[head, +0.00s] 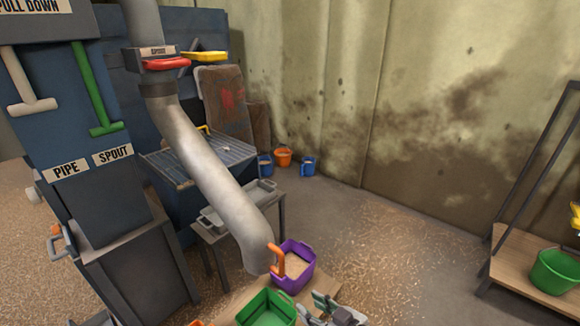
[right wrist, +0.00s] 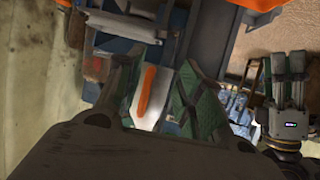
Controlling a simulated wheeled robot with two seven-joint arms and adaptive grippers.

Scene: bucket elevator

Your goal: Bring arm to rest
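My right gripper (head: 328,303) is at the bottom edge of the head view, just right of the green bucket (head: 266,309) and below the purple bucket (head: 300,278). In the right wrist view its two green-padded fingers (right wrist: 160,75) stand apart with a clear gap. An orange strip (right wrist: 147,90) shows in that gap; I cannot tell what it belongs to or whether it is touched. In the right wrist view my left gripper (right wrist: 290,80) is at the right, its fingers close together at an angle that hides their gap.
The grey spout pipe (head: 205,150) slopes down toward the purple bucket, which holds grain. A blue machine (head: 75,120) with white and green handles stands left. A wooden shelf (head: 520,262) carries another green bucket (head: 556,270) at right. The grain-strewn floor between is open.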

